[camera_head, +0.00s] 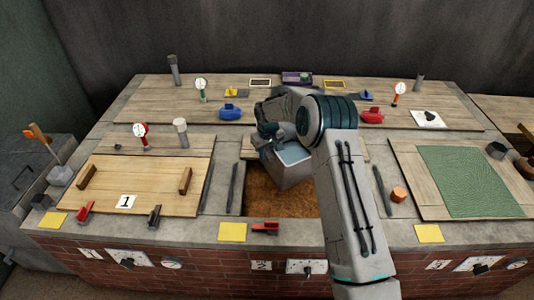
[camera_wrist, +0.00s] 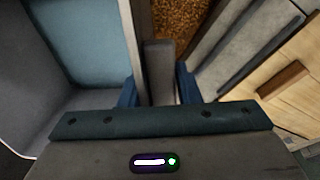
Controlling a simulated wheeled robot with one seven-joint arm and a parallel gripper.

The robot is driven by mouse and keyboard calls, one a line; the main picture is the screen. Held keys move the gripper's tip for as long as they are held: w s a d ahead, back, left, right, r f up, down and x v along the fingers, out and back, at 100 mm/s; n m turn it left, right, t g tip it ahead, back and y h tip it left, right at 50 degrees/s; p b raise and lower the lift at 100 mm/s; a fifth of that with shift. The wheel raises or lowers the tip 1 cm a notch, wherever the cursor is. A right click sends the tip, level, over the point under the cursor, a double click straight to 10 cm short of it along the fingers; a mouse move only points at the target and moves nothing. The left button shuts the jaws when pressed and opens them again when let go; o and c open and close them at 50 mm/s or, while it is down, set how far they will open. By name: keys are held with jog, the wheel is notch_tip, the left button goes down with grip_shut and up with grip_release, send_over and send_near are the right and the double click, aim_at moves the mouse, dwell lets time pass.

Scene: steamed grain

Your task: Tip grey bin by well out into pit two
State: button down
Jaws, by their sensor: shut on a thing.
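A grey bin (camera_head: 285,176) with a pale blue surface inside is held over the middle pit (camera_head: 262,203), which has brown grain in it and a "2" plate on the brick front below. My gripper (camera_head: 268,140) is at the bin's left upper side. In the wrist view my gripper (camera_wrist: 158,90) has its blue fingers shut on a grey wall or tab of the bin (camera_wrist: 158,65). The pale blue surface fills the upper left there; I cannot tell whether it is contents or lining. Grain (camera_wrist: 180,25) shows beyond. My arm hides the pit's right part.
A wooden lid marked 1 (camera_head: 140,190) covers the left pit. A green mat (camera_head: 465,180) lies on the right board. A red clip (camera_head: 265,227) and yellow card (camera_head: 232,231) lie at the front edge. Gauges, a blue piece (camera_head: 230,112) and a red piece (camera_head: 372,116) stand behind.

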jog(key=shift+s+d+r+t+y+b, duration=0.1)
jog(key=shift+r+t+y+b, duration=0.3)
jog(key=shift+t+b, duration=0.6)
jog(key=shift+s+d+r+t+y+b, duration=0.15)
jog(key=shift+t+y+b, duration=0.35)
jog(key=shift+b, duration=0.95)
jog(key=shift+s+a+r+t+y+b, duration=0.1)
jog(key=shift+r+t+y+b, duration=0.3)
jog(key=shift+t+b, duration=0.65)
jog(key=s+d+f+t+y+b, duration=0.1)
jog(key=b, duration=0.4)
jog(key=s+d+f+t+y+b, duration=0.1)
jog(key=s+f+t+b, duration=0.1)
jog(key=b, duration=0.3)
jog(key=s+d+f+t+y+b, duration=0.1)
jog(key=t+b, duration=0.1)
jog(key=b, duration=0.3)
jog(key=shift+s+f+b, duration=0.3)
jog(key=shift+s+b, duration=0.05)
jog(key=b, duration=0.2)
jog(key=s+d+f+t+y+b, duration=0.1)
jog(key=b, duration=0.1)
jog(key=s+t+b, duration=0.1)
jog(key=b, duration=0.2)
jog(key=shift+s+d+f+m+t+y, duration=0.2)
jog(key=shift+s+f+m+t+y, duration=0.1)
jog(key=shift+f, duration=0.1)
jog(key=shift+r, duration=0.15)
